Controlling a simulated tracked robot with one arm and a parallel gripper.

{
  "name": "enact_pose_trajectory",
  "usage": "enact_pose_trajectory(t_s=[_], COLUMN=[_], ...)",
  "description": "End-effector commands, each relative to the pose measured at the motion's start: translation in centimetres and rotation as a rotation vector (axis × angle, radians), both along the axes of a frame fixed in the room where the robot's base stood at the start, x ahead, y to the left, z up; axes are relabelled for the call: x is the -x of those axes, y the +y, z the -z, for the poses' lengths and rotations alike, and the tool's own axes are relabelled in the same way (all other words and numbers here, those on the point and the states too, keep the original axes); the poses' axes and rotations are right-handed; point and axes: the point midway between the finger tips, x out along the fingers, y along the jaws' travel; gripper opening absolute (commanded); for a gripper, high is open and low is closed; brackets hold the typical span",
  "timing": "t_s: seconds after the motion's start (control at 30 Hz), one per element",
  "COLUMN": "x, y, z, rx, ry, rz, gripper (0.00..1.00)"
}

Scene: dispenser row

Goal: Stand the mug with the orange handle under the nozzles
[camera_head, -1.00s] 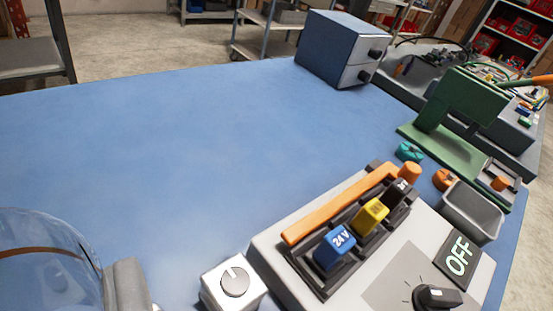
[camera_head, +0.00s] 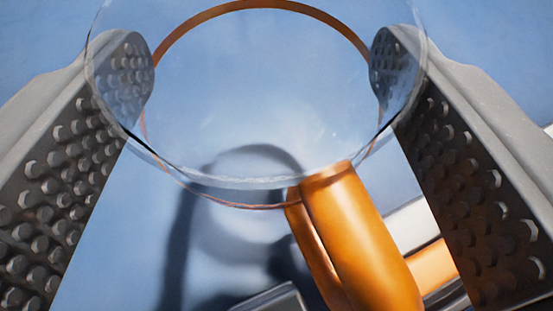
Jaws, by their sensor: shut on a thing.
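Through the glass I see only blue surface and shadow. No nozzles show in this view.
The blue table top (camera_head: 120,250) fills the background, with a dark shadow below the mug. Part of a white and orange object (camera_head: 432,262) shows behind the handle at lower right. A grey edge (camera_head: 275,302) shows at the bottom.

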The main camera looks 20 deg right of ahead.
Motion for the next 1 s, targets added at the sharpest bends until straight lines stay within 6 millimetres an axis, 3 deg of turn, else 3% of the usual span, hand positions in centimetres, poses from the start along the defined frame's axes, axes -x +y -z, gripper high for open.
enact_pose_trajectory(t_s=[0.4, 0.77, 0.8, 0.83, 0.87, 1.0], x=[0.1, 0.1, 0.1, 0.1, 0.1, 0.1], y=[0.0, 0.0, 0.0, 0.0, 0.0, -0.1], z=[4.8, 5.2, 5.1, 5.1, 5.1, 5.1], rx=[-0.001, 0.001, 0.001, 0.001, 0.001, 0.0], ry=[0.004, 0.001, 0.001, 0.001, 0.001, 0.001], rz=[0.0, 0.0, 0.0, 0.0, 0.0, 0.001], gripper=[0.4, 0.4, 0.71, 0.8, 0.85, 0.85])
